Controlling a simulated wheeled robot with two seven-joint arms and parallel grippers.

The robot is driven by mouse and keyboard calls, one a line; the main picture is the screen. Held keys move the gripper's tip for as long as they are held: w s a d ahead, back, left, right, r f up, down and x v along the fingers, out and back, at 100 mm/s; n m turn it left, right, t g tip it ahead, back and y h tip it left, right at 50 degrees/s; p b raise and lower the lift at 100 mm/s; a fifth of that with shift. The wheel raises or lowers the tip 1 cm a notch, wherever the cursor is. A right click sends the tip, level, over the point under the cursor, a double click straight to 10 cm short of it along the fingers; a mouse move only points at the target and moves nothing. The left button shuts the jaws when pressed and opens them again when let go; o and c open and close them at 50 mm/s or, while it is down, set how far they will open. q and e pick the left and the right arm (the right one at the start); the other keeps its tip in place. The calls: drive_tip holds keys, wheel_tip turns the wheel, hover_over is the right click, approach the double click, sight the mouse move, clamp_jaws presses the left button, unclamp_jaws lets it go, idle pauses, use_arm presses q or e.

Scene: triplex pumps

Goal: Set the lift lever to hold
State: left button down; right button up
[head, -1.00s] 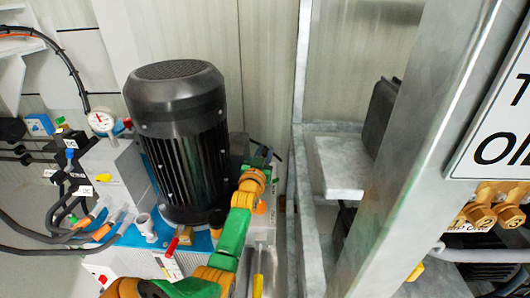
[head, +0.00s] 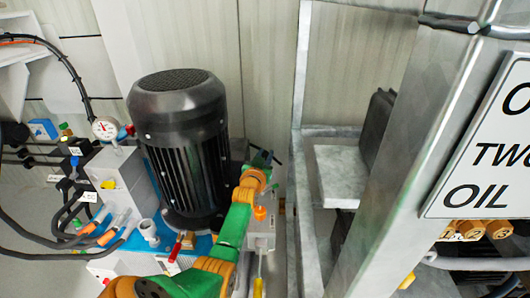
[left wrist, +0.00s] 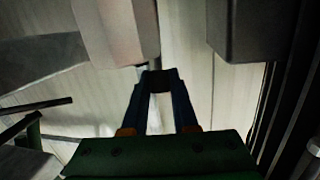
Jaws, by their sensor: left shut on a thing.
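My left gripper (head: 262,160) is at the end of my green and orange arm, just right of the black motor. In the left wrist view its two blue fingers (left wrist: 155,82) close on a small dark piece (left wrist: 154,79) at their tips. This may be the lift lever's handle; its lower part and any position marking are hidden. In the head view the gripper and arm cover that spot. My right gripper does not show.
The black motor (head: 182,150) stands close on the left, by a grey valve block (head: 118,180) with hoses. A grey steel post (head: 405,190) with a white sign (head: 490,150) stands at the right. A red handle (head: 176,247) and an orange knob (head: 260,213) are near my arm.

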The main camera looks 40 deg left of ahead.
use_arm(q)
drive_tip(key=p, duration=0.1)
drive_tip(key=w+a+r+g+h+p, duration=0.1)
drive_tip(key=p, duration=0.1)
drive_tip(key=shift+w+r, duration=0.15)
drive_tip(key=shift+r, duration=0.15)
drive_tip(key=shift+w+a+f+g, duration=0.4)
drive_tip(key=shift+g, duration=0.2)
drive_tip(key=shift+w+a+f+n+g+h+b, duration=0.2)
drive_tip(key=shift+n+g+h+b, duration=0.1)
drive_tip(key=shift+g+h+b, duration=0.1)
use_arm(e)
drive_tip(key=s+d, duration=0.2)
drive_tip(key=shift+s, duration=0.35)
use_arm(q)
drive_tip(key=c, duration=0.7)
unclamp_jaws()
